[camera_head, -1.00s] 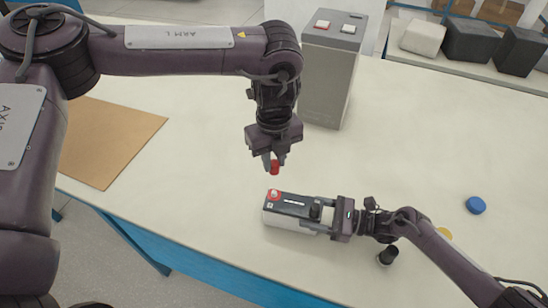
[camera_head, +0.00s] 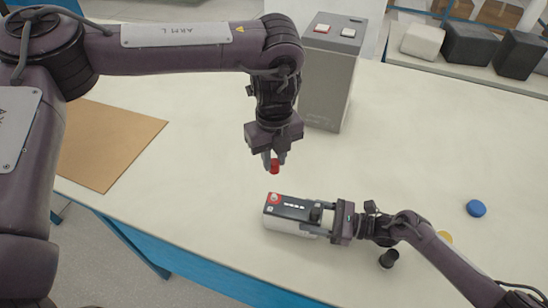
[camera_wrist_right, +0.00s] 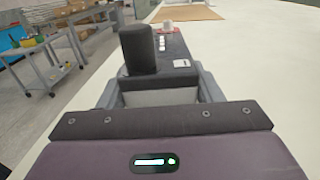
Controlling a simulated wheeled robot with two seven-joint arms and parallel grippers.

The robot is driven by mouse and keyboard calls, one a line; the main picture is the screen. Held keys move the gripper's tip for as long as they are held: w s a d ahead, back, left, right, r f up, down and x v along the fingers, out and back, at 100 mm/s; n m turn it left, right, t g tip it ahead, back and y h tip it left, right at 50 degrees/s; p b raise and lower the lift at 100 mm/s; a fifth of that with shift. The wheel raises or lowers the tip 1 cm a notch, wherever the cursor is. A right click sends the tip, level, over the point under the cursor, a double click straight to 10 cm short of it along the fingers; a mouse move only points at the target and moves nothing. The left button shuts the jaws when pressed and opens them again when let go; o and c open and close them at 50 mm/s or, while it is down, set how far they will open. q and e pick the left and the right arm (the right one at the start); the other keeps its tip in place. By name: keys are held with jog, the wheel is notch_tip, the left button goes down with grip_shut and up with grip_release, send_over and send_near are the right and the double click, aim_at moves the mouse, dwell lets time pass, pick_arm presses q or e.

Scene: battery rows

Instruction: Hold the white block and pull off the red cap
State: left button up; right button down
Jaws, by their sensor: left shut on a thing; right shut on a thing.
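The white block (camera_head: 284,225) is a battery-like box with a black top, standing on the table in the head view. A bare pale terminal (camera_head: 274,197) on a red ring shows at its left end; it also shows at the far end in the right wrist view (camera_wrist_right: 168,26). A black post (camera_wrist_right: 136,50) stands at the near end. My right gripper (camera_head: 319,216) is shut on the block at its right end. My left gripper (camera_head: 274,161) points down and is shut on the red cap (camera_head: 275,169), held above and apart from the block.
A tall grey box (camera_head: 330,80) with a red and a white button stands behind. A brown board (camera_head: 105,145) lies at left. A blue disc (camera_head: 476,208), a partly hidden yellow disc (camera_head: 445,236) and a black cap (camera_head: 389,258) lie near my right arm. The table's middle right is clear.

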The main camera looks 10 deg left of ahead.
aim_at(274, 162)
pick_arm(q)
jog(key=shift+r, duration=2.25)
pick_arm(e)
jog(key=shift+c, duration=1.8)
grip_release()
jog(key=shift+s+d, duration=0.1)
jog(key=shift+d, duration=3.65)
